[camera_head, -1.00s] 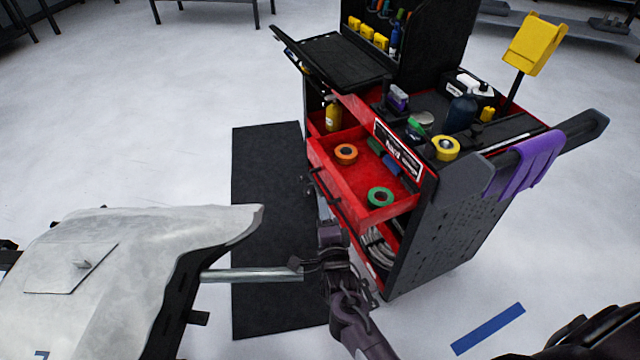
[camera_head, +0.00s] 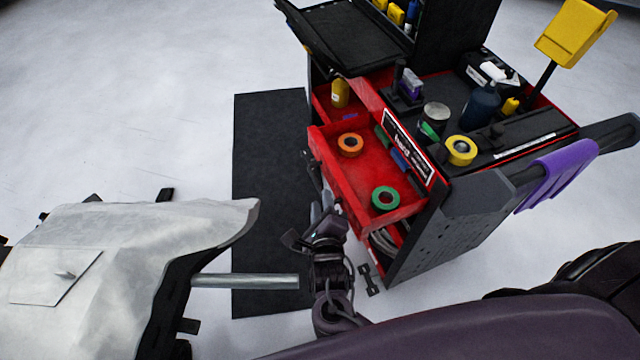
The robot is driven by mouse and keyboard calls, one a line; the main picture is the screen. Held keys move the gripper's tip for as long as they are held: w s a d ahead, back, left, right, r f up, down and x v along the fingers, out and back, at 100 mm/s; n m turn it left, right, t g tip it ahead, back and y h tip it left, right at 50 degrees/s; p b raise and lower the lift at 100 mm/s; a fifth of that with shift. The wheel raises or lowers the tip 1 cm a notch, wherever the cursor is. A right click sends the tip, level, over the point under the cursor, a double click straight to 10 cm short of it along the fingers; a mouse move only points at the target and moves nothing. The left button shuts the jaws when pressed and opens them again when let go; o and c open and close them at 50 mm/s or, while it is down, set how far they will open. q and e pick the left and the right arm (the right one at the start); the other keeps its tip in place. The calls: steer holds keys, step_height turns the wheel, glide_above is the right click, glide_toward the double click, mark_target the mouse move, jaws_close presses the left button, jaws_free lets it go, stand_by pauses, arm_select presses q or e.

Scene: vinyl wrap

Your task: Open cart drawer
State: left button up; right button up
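The black and red tool cart (camera_head: 445,225) stands right of centre. Its red drawer (camera_head: 365,180) sticks out toward the left, open, with an orange tape roll (camera_head: 350,145), a green tape roll (camera_head: 385,198) and small blue and green items inside. My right gripper (camera_head: 322,208) is low in front of the drawer's front face, close to the dark handle area. Whether its fingers touch the handle is hidden, and their gap is too small and dark to make out. My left gripper is not in view.
A black mat (camera_head: 265,190) lies on the floor left of the cart. A pale car-body panel (camera_head: 120,250) on a stand with a metal bar (camera_head: 245,281) is at the lower left. The cart top holds bottles and a yellow tape roll (camera_head: 461,150). A purple cloth (camera_head: 558,175) hangs from its handle.

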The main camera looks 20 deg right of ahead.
mark_target(320, 189)
steer(key=shift+x, duration=2.6)
jaws_close()
